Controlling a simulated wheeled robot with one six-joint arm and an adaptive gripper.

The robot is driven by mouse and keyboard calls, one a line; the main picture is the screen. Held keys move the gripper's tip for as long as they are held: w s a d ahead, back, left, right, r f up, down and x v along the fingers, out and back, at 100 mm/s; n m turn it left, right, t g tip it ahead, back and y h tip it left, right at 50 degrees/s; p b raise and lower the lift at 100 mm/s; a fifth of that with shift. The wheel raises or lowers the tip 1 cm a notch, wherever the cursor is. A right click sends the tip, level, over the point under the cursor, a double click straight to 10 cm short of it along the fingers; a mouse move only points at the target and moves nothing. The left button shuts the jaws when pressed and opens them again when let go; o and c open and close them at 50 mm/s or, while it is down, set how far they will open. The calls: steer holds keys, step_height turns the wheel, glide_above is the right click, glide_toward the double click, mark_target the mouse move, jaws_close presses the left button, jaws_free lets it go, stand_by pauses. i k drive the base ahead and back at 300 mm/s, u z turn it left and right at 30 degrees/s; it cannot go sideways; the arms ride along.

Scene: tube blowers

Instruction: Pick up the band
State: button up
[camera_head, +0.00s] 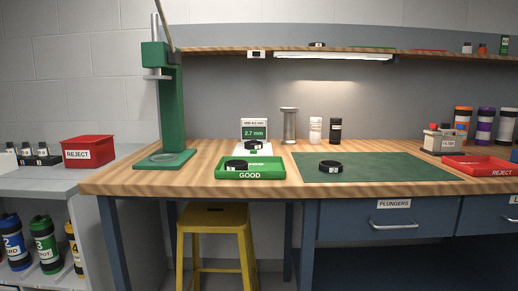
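A black ring-shaped band (330,167) with a small white label lies flat on the green mat (385,170) on the wooden workbench. A second black band (236,165) lies in the left part of the green GOOD tray (250,176). A third black ring (252,145) sits on a white gauge (254,129) whose green display reads 2.7 mm. I cannot tell which of these the task means. My gripper is not in view.
A green press (172,110) stands at the bench's left. A metal cylinder (289,126) and small bottles (315,130) stand at the back. A red REJECT tray (480,166) lies at the right. A yellow stool (213,217) stands below the front edge. The mat's right part is clear.

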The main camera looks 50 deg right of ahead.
mark_target(248, 146)
steer(key=z, duration=1.2)
